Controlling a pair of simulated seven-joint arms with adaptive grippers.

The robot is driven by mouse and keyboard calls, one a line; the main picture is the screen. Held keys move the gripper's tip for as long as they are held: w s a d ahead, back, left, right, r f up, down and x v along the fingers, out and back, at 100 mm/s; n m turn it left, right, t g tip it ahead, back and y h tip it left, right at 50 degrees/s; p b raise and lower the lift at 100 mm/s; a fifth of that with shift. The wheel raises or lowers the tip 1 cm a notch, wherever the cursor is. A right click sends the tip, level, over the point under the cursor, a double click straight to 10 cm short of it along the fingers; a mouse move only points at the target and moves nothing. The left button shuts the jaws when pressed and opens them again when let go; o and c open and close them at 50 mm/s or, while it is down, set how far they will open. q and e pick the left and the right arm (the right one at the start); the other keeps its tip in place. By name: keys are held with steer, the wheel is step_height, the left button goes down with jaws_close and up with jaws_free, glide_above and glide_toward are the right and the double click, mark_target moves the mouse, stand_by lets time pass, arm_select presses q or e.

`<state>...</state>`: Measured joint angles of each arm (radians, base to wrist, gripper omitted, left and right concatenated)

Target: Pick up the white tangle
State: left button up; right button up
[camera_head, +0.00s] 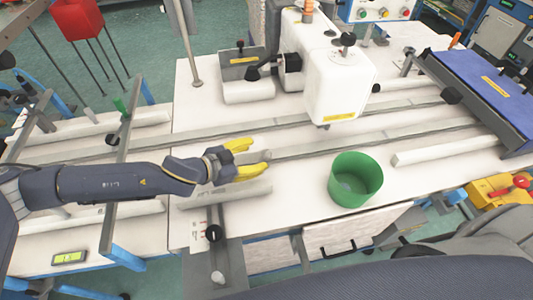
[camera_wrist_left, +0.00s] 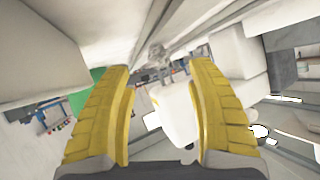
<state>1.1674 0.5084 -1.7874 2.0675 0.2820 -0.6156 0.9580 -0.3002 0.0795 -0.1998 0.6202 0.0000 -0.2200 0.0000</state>
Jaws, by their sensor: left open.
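My left gripper (camera_head: 260,156) is open just above the white table, its yellow fingers apart and pointing right. A small pale lump, likely the white tangle (camera_head: 255,156), shows between or just beyond the fingers, at the end of a rail; its outline is hard to tell from the rail. In the left wrist view a grey-white crumpled lump, likely the same tangle (camera_wrist_left: 157,53), lies ahead of the gap between the open fingers (camera_wrist_left: 158,68). I cannot tell whether the fingers touch it. My right gripper is not in view.
A green bin (camera_head: 356,180) stands on the table (camera_head: 300,200) right of my gripper. A white sewing machine (camera_head: 340,85) stands behind. Long rails (camera_head: 400,135) run across the tabletop. A blue-topped unit (camera_head: 485,85) is at the right.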

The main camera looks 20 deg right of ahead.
mark_target(263, 154)
arm_select(q)
steer(key=shift+x, duration=2.85)
steer(key=shift+f, duration=0.1)
steer(key=c, duration=1)
steer(key=shift+o, duration=0.2)
